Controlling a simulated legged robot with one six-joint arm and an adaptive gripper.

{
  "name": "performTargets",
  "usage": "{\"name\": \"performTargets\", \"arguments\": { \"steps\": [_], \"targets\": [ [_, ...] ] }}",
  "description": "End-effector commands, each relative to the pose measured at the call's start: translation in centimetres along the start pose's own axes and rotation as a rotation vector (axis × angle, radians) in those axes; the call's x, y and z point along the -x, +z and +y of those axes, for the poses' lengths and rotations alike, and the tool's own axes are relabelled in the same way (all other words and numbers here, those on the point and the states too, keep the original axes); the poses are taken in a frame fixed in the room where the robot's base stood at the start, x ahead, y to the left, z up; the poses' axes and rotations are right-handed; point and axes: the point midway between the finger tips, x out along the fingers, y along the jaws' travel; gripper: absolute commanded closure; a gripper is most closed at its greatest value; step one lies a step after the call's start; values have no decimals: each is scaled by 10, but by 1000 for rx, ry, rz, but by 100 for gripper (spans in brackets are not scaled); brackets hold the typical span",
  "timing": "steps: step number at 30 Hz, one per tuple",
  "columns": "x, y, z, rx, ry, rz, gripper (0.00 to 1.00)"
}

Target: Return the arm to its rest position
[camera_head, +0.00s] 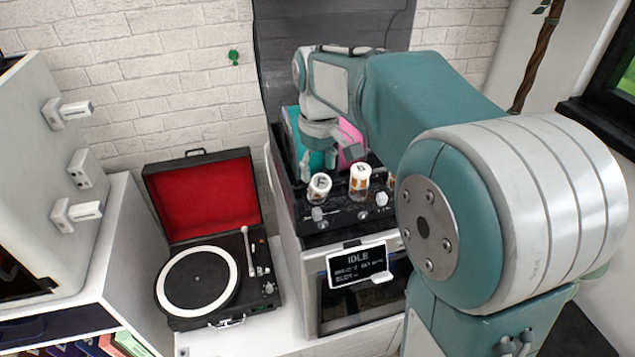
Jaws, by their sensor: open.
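My gripper (318,158) is in the upper middle of the head view, at the far end of my teal and white arm (480,200). It points down over the dark top of a white machine (306,262), behind the small bottles on it. It is open, and I see nothing held in it. A teal block and a pink block are close behind and beside it. My arm reaches forward across the right half of the view and hides part of the machine.
Bottles with lettered caps, F (319,187) and B (359,182), stand at the machine's front edge. Its display (358,268) reads IDLE. An open record player (205,285) sits on the left. A white cabinet (50,190) is at far left, a brick wall (150,80) behind.

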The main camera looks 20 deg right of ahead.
Motion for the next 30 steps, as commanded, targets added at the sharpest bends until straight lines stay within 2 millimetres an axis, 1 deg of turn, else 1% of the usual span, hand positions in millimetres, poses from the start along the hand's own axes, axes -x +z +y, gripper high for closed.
{"name": "performTargets", "arguments": {
  "steps": [1, 3, 7, 11, 14, 16, 19, 23, 26, 30],
  "targets": [
    [12, -1, 0, 0, 2, 4, 31],
    [27, -1, 0, 0, 2, 5, 31],
    [50, 0, 0, 0, 2, 4, 31],
    [65, 0, 0, 0, 1, 2, 31],
    [70, 1, 0, -1, 1, 3, 31],
    [72, 6, -3, -10, 6, 14, 31],
    [75, 24, -10, -41, 22, 52, 31],
    [73, 57, -24, -103, 47, 126, 31],
    [68, 82, -35, -152, 64, 185, 31],
    [55, 116, -49, -220, 83, 269, 31]
  ]
}}
